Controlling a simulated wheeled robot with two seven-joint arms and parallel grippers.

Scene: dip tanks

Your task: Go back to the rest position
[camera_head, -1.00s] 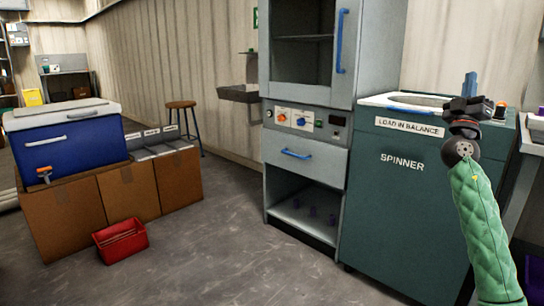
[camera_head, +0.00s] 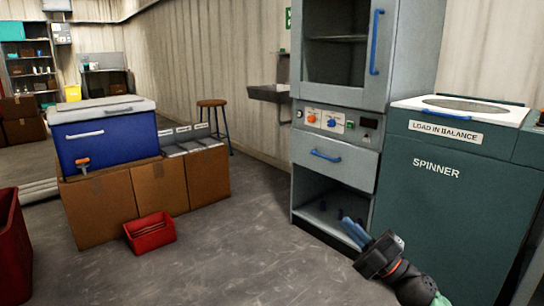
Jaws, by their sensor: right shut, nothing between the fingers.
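My right gripper (camera_head: 356,233) is low at the bottom right, in front of the spinner and the open lower shelf of the grey cabinet. Its blue fingers are shut with nothing between them, pointing up and to the left. A bit of my green-sleeved right arm shows at the bottom edge. My left gripper is not in view.
The green spinner (camera_head: 440,215) stands at right beside the grey cabinet (camera_head: 335,190). At left, a blue cooler (camera_head: 110,140) sits on cardboard boxes (camera_head: 105,207). A small red bin (camera_head: 150,235) is on the floor; another red container (camera_head: 12,250) is at the left edge. The middle floor is clear.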

